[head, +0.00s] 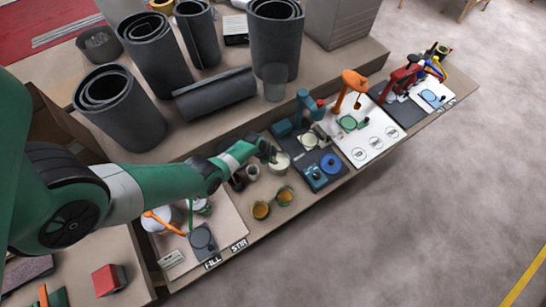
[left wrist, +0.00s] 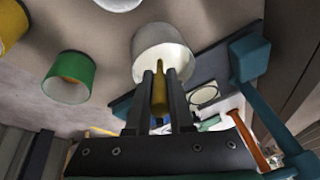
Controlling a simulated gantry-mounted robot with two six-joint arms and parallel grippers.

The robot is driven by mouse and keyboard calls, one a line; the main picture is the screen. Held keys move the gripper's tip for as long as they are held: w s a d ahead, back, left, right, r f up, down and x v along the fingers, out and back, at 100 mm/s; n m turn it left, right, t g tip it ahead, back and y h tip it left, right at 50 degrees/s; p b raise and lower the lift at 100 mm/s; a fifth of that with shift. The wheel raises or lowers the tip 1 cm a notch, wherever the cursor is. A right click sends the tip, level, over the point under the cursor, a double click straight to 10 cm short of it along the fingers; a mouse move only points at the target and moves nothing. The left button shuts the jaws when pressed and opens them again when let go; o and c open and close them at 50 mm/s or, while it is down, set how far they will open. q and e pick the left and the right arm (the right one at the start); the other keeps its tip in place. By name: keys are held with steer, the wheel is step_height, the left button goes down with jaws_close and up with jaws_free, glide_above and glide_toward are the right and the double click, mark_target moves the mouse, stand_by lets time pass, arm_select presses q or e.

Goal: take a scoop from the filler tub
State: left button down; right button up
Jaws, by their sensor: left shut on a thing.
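The pale filler tub (head: 280,164) stands on the long bench, just past the end of my left arm. In the left wrist view the tub (left wrist: 146,42) opens toward the camera and its inside looks white. My left gripper (head: 268,154) is at the tub's near side. In the left wrist view the gripper (left wrist: 160,95) is shut on a yellow-brown scoop handle (left wrist: 159,92). The handle's far end points into the tub's mouth. The scoop's bowl is hidden, so I cannot tell whether it holds filler. My right gripper is not in view.
Two cups, one (head: 261,210) beside the other (head: 284,196), stand in front of the tub. A dark board with a teal stand (head: 306,103) lies just right of it. Grey rolls (head: 275,40) stand behind. The bench's front edge is close.

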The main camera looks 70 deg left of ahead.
arm_select(q)
steer(key=shift+w, duration=0.1)
steer(key=shift+w+a+b, duration=0.15)
steer(key=shift+w+b, duration=0.35)
steer(key=shift+b, duration=0.05)
step_height(320, 180, up, 11)
steer(key=p, duration=1)
steer(key=shift+f, duration=0.15)
stand_by(0.4)
